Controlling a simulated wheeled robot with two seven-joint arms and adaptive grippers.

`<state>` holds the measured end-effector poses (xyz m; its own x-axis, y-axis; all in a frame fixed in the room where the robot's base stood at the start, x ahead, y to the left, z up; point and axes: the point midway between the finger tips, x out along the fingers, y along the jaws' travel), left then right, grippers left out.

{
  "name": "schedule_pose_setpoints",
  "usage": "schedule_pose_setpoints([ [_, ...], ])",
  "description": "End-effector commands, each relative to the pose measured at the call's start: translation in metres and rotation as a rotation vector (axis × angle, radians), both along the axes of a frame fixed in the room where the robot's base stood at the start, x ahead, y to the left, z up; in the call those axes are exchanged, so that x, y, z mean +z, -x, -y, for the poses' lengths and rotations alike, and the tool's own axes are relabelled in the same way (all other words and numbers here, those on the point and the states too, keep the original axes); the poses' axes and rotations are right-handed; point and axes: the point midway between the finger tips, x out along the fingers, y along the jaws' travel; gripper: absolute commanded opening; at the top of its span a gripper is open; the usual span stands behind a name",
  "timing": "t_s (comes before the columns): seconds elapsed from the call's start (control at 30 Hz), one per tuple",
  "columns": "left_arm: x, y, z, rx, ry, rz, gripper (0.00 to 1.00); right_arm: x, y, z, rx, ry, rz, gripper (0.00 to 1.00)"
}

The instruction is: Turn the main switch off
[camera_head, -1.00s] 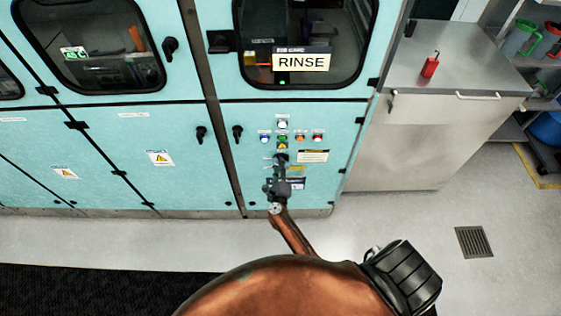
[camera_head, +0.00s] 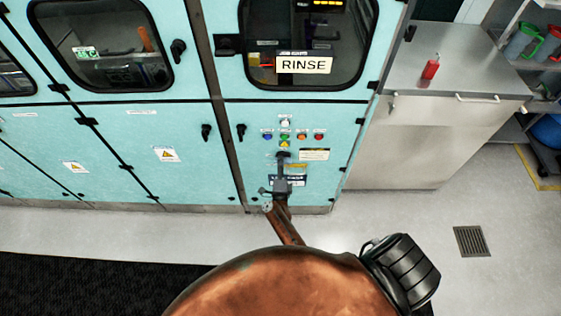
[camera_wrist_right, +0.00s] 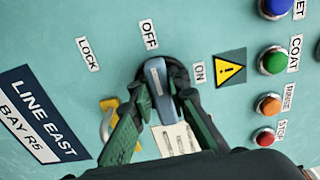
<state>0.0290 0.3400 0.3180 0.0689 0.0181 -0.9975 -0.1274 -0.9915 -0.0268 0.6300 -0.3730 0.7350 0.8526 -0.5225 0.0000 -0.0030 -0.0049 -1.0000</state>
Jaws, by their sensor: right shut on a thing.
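The main switch is a grey-blue handle (camera_wrist_right: 158,88) on a round dark base in the teal panel. In the right wrist view its upper end points toward the OFF label (camera_wrist_right: 149,33). The ON label (camera_wrist_right: 199,72) is to its right and the LOCK label (camera_wrist_right: 88,54) to its left. My right gripper (camera_wrist_right: 160,93) is shut on the handle, one dark finger on each side. In the head view my right gripper (camera_head: 283,165) is against the lower panel and hides most of the switch. My left gripper is not in view.
Coloured push buttons (camera_head: 285,136) sit just above the switch in the head view. A yellow padlock-like part (camera_wrist_right: 108,118) hangs close to the left finger. A steel counter (camera_head: 430,60) with a red bottle (camera_head: 430,69) stands at the right. The floor in front is clear.

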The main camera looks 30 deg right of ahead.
Motion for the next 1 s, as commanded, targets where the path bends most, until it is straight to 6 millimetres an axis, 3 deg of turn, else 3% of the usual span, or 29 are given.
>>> schedule_pose_setpoints([
  [0.43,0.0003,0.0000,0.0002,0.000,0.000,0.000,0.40,0.0005,-0.0011,-0.0011,0.003,0.010,-0.005,0.00],
  [0.47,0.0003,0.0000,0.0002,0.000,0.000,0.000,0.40,0.0005,-0.0011,-0.0011,0.003,0.010,-0.005,0.17],
  [0.7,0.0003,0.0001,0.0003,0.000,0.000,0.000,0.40,0.0002,-0.0002,0.0000,0.001,0.009,-0.004,0.33],
  [1.0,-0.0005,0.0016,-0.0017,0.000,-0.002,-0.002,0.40,0.0000,0.0001,0.0006,0.000,0.001,0.000,0.33],
])
